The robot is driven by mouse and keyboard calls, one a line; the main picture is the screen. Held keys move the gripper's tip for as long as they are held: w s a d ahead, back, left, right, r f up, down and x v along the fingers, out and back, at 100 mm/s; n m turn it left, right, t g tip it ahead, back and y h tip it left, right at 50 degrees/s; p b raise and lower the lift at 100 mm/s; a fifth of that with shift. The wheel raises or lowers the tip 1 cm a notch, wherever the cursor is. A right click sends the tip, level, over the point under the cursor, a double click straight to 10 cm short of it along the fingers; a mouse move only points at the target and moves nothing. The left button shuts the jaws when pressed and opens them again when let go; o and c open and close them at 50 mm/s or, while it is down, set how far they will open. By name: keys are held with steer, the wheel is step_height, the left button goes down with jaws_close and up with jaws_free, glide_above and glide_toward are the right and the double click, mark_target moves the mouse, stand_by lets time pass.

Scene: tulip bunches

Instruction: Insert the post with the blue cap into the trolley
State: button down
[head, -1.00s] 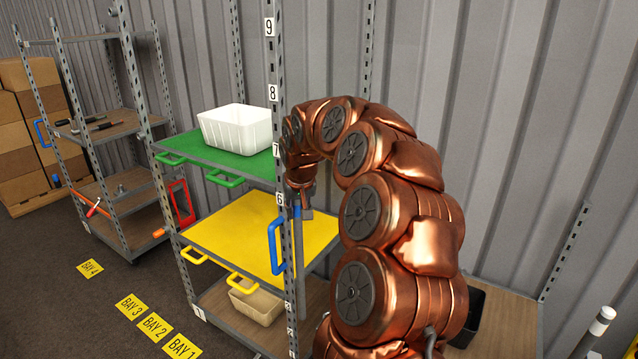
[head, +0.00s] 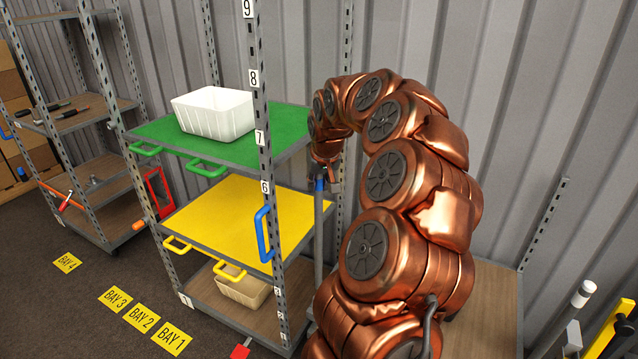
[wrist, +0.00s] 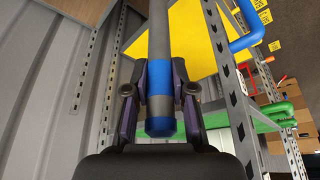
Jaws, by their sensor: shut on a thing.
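My gripper (head: 325,172) is shut on the grey post (head: 319,235) near its blue cap (head: 320,185). The post hangs roughly upright beside the right side of the trolley (head: 245,222), which has a green upper shelf and a yellow lower one. In the wrist view, the fingers (wrist: 160,90) close around the post at its blue band (wrist: 159,76), with the blue cap (wrist: 160,127) close to the palm. The post (wrist: 158,30) runs away from the camera past the yellow shelf. Its far end is hidden, and I cannot tell whether it touches the trolley.
A numbered perforated upright (head: 264,160) with a blue handle (head: 264,234) stands at the trolley's front corner. A white bin (head: 213,113) sits on the green shelf. A second rack (head: 85,150) stands left. A corrugated wall (head: 520,110) lies behind. Floor is clear at front left.

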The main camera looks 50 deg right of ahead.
mark_target(320, 196)
steer(key=shift+f+b, duration=0.1)
steer(key=shift+b, duration=0.3)
steer(key=shift+f, duration=0.2)
steer(key=shift+s+f+b, duration=0.1)
steer(key=shift+f+b, duration=1.9)
steer(key=shift+f, duration=0.25)
steer(key=shift+b, duration=0.75)
steer(key=shift+f+b, duration=2.2)
steer(key=shift+f, duration=0.55)
steer(key=c, duration=0.9)
jaws_free()
steer(key=shift+r, duration=0.15)
steer(key=shift+r+p, duration=0.6)
steer(key=shift+r, duration=1.75)
